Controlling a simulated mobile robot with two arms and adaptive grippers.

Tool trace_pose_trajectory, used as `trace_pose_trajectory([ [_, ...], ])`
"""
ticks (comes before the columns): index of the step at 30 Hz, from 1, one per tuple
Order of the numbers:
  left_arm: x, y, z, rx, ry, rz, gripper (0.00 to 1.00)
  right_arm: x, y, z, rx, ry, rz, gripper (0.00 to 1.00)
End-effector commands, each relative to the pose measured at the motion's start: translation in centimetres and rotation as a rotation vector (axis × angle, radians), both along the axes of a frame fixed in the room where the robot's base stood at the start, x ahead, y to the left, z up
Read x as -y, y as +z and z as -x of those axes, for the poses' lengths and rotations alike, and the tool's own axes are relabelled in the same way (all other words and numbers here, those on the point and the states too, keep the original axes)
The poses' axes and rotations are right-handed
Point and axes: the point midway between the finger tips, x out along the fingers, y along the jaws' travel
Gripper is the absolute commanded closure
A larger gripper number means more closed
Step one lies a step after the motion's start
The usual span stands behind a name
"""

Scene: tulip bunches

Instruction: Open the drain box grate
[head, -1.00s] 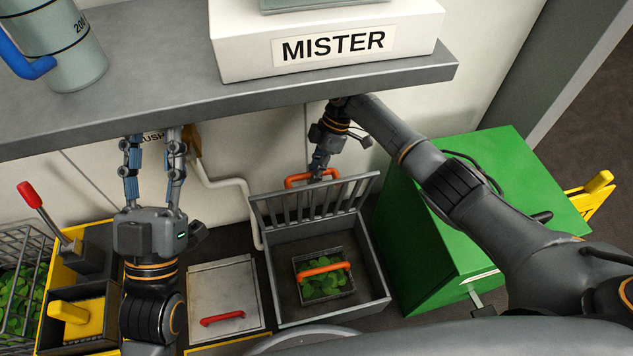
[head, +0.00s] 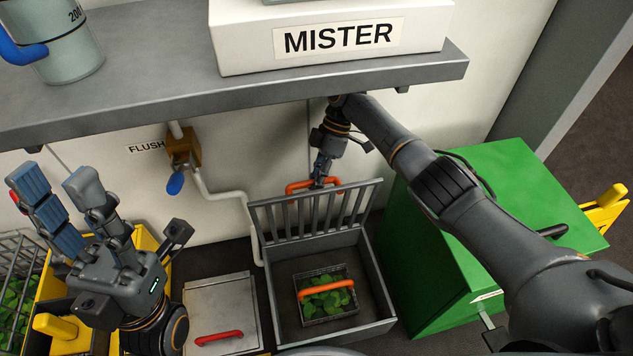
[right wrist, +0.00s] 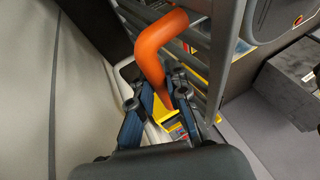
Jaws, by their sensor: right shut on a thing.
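The drain box (head: 378,285) is an open grey box on the floor. Its barred grate (head: 352,187) stands raised, tilted up along the back edge. The grate's orange handle (head: 298,186) is at its top. My right gripper (head: 320,180) is at this handle; in the right wrist view, its fingers (right wrist: 165,108) are closed around the orange handle (right wrist: 152,48). The part between the fingers is partly hidden. My left gripper (head: 58,180) is open and empty at the far left, away from the box.
A small basket of leaves (head: 327,300) with an orange handle sits inside the drain box. A green bin (head: 440,270) stands close right, a closed lid with a red handle (head: 218,337) left. The grey shelf (head: 200,95) with the MISTER box (head: 240,50) overhangs behind.

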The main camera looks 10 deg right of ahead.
Motion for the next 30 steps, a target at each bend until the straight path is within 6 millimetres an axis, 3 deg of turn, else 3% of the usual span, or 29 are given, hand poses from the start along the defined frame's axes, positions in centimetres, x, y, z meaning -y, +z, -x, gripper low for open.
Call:
trace_pose_trajectory([
  [2, 0.0, 0.1, 0.0, -0.001, 0.000, 0.000, 0.60, 0.0, 1.0, -0.5, 0.013, -0.002, -0.009, 1.00],
  [3, 0.0, 0.1, 0.0, -0.001, 0.000, 0.000, 0.60, 0.0, 1.0, -0.5, 0.013, -0.001, -0.010, 0.81],
  [6, 0.0, 0.1, -0.1, -0.003, 0.000, -0.001, 0.60, -0.1, 1.0, -0.5, 0.013, -0.001, -0.009, 0.61],
  [17, 0.0, 0.1, 0.0, -0.002, 0.001, -0.001, 0.60, -0.1, 0.9, -0.3, 0.009, 0.000, -0.006, 0.61],
  [20, 0.0, 0.0, 0.0, -0.003, 0.001, -0.001, 0.60, 0.0, 1.9, -0.4, 0.011, 0.001, -0.006, 0.61],
  [30, 0.0, 0.0, -0.1, -0.003, 0.000, -0.001, 0.60, 0.0, 8.3, -0.5, 0.012, -0.001, -0.007, 0.61],
])
